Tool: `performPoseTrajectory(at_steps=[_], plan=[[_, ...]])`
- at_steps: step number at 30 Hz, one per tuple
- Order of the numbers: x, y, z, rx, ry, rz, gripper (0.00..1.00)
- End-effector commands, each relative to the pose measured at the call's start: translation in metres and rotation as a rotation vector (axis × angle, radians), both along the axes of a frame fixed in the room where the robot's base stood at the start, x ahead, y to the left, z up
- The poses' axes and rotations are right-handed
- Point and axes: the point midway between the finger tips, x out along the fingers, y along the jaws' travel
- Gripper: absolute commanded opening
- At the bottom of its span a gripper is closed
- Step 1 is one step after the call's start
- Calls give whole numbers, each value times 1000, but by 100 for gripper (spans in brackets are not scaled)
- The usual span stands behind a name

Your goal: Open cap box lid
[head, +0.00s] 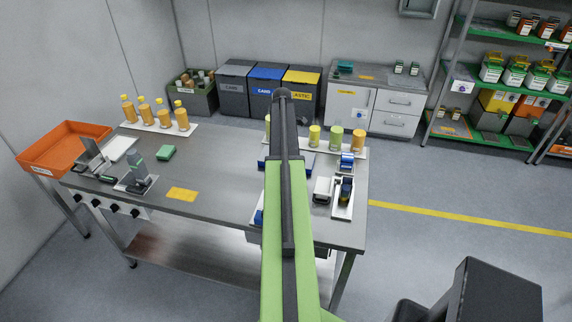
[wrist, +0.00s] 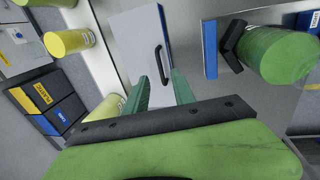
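In the wrist view, a light grey box (wrist: 135,37) with a black bar handle (wrist: 162,63) lies ahead of my gripper. It appears to be the cap box with its lid shut. My gripper (wrist: 160,80) is open, with its two green fingers apart and nothing between them. The fingertips are near the handle's lower end in the picture, one to each side. I cannot tell whether they touch the box. In the head view my arm hides the gripper and most of the middle of the bench.
The steel bench (head: 225,170) carries yellow bottles (head: 162,112) at left and more bottles (head: 336,135) behind at right. An orange tray (head: 65,147) sits at its left end. A blue panel (wrist: 210,50) stands right of the box. Bins (head: 268,92) stand behind.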

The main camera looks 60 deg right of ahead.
Motion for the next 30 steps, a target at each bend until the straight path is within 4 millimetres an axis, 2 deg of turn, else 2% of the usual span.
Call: performPoseTrajectory(at_steps=[1, 6, 9, 19, 26, 30], plan=[[1, -3, -22, 0, 0, 0, 31], [3, -9, -56, 0, 0, -1, 31], [4, -12, -67, 0, 0, -1, 31], [3, -13, -68, 0, 0, -1, 31], [3, -13, -68, 0, 0, -1, 2], [3, -14, -68, 0, 0, -2, 0]])
